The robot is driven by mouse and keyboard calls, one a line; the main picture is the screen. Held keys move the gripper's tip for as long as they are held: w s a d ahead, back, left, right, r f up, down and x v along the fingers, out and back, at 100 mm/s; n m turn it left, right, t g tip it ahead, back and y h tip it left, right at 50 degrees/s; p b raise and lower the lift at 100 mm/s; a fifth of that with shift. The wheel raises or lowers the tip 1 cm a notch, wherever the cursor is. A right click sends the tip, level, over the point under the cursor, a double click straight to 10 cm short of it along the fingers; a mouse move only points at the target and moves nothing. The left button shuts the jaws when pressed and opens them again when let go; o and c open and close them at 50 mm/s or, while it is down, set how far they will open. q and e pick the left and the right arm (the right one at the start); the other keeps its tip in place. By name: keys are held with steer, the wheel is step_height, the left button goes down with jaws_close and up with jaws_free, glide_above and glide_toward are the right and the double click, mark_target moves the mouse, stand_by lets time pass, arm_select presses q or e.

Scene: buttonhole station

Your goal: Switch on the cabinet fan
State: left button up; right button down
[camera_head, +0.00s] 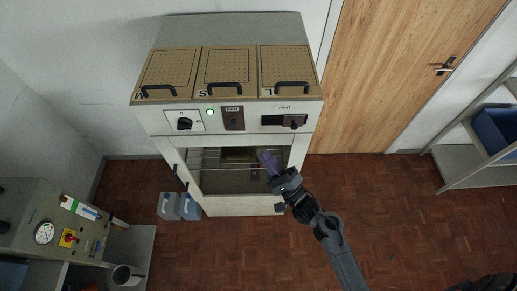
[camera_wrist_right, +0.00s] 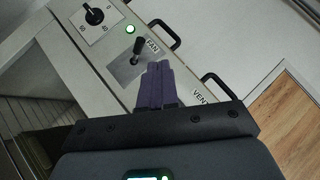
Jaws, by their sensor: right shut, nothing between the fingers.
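The cabinet (camera_head: 225,118) stands against the wall with a control panel across its front. The fan switch (camera_head: 234,122) is a small toggle on a plate under the FAN label (camera_head: 232,109). In the right wrist view the toggle lever (camera_wrist_right: 138,46) stands out from its plate (camera_wrist_right: 124,69), near a lit green lamp (camera_wrist_right: 130,29). My right gripper (camera_head: 265,155) is in front of the cabinet, below and right of the switch in the head view. Its purple fingers (camera_wrist_right: 158,72) are shut and empty, close to the toggle in the picture; contact cannot be told. My left gripper is not seen.
A dial (camera_head: 184,124) sits left of the switch and a VENT slider (camera_head: 293,124) right of it. Black handles (camera_head: 292,86) stick out above the panel. Blue canisters (camera_head: 179,206) stand on the floor at left; a wooden door (camera_head: 400,70) is at right.

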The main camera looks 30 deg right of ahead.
steer(key=s, duration=0.3)
steer(key=shift+s+d+r, duration=0.15)
steer(key=shift+d, duration=0.15)
